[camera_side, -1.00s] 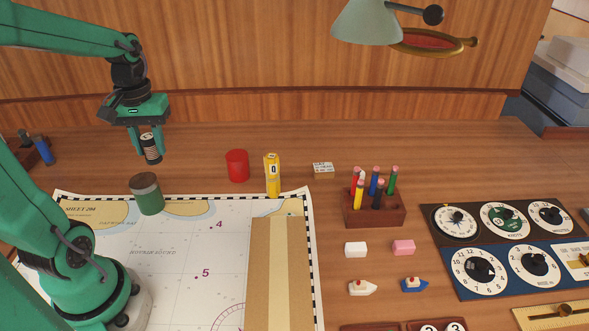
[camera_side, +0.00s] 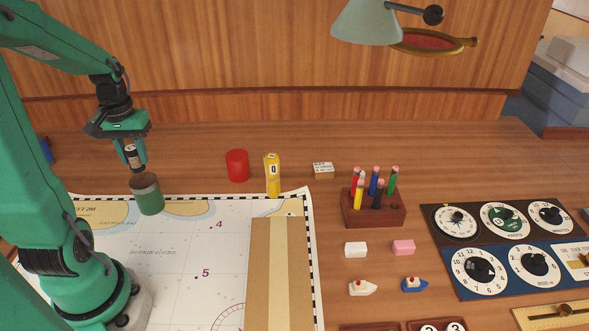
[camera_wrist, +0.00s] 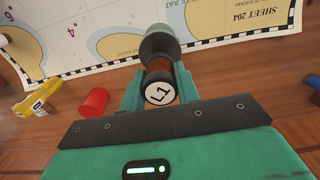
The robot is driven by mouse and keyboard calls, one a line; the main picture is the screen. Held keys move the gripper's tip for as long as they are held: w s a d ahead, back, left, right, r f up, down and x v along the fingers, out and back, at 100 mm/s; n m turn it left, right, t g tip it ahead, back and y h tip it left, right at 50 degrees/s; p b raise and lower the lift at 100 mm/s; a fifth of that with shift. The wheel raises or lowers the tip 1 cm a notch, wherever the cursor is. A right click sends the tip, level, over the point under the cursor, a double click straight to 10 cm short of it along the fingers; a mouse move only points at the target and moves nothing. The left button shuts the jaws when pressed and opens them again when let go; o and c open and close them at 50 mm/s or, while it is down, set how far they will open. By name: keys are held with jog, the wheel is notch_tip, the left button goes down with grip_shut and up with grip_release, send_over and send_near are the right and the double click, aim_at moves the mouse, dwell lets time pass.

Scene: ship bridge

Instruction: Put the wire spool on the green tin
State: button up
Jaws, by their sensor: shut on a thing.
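The wire spool (camera_side: 133,155) is a small dark cylinder with a pale band. In the wrist view its black end with a white "L1" label (camera_wrist: 160,93) faces the camera, with copper-brown winding behind it. My gripper (camera_side: 134,164) is shut on it, one finger on each side, as the wrist view also shows (camera_wrist: 158,80). The green tin (camera_side: 148,198) stands upright at the chart's top edge, and in the wrist view (camera_wrist: 159,45) it lies just beyond the spool. The spool is close over the tin's top; I cannot tell whether they touch.
A red cup-like cylinder (camera_side: 237,166) and a yellow block marked 0 (camera_side: 272,177) stand right of the tin. A pencil holder (camera_side: 373,212) is further right. The chart (camera_side: 170,250) lies flat in front, with a tan strip (camera_side: 280,275) across it.

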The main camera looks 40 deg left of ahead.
aim_at(137, 165)
jog(key=shift+f, duration=1.65)
jog(key=shift+f, duration=0.15)
jog(key=o, duration=1)
jog(key=shift+c, duration=0.2)
notch_tip(137, 165, up, 12)
jog(key=shift+r, duration=0.2)
jog(key=shift+d, duration=0.15)
